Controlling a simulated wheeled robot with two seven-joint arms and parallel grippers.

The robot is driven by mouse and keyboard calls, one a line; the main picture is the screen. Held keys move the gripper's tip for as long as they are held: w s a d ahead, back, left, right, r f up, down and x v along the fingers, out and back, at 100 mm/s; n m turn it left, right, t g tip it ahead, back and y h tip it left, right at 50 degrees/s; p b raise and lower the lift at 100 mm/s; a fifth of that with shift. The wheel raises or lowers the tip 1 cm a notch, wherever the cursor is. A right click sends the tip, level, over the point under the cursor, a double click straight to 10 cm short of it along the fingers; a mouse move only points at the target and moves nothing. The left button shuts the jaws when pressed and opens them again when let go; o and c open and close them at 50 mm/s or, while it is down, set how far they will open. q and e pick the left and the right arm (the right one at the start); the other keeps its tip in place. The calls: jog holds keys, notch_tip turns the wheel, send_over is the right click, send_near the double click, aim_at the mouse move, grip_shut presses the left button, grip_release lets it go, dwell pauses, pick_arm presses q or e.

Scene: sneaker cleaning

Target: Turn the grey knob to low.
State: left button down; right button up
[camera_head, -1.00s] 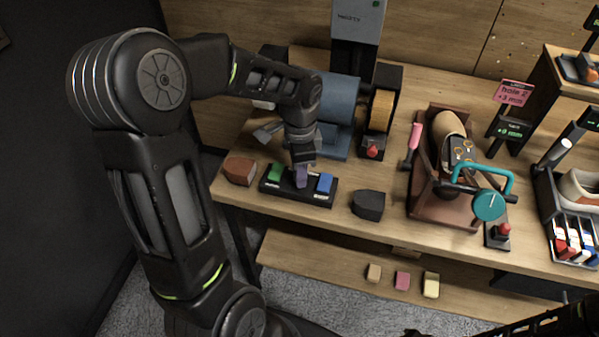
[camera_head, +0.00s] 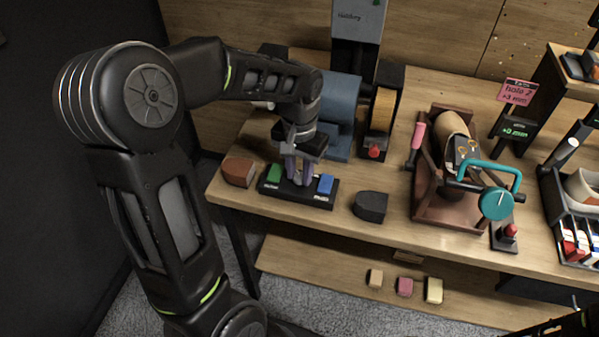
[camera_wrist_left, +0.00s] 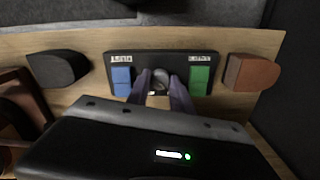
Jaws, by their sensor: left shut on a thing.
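The grey knob (camera_wrist_left: 161,76) sits in the middle of a black panel (camera_wrist_left: 146,58) on the bench, between a blue block and a green block. The panel also shows in the head view (camera_head: 265,187). My left gripper (camera_head: 297,180) reaches down over the panel. Its two purple-grey fingers are shut on the knob, one on each side, as the left wrist view (camera_wrist_left: 160,86) shows. The fingers hide the knob in the head view. The knob's pointer and the small panel labels are too small to read. My right gripper is not in view.
The green block (camera_head: 274,173) and blue block (camera_head: 325,184) stand close beside the fingers. A brown block (camera_head: 239,172) and a dark block (camera_head: 370,206) flank the panel. A grinder with a tan wheel (camera_head: 383,108) stands behind. The shoe stand (camera_head: 445,205) is to the right.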

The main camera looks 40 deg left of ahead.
aim_at(299, 176)
pick_arm(q)
jog(key=shift+n, duration=0.4)
jog(key=c, duration=1.1)
grip_release()
notch_tip(299, 176, up, 8)
jog(key=shift+f+b, duration=0.1)
jog(key=shift+b, duration=0.2)
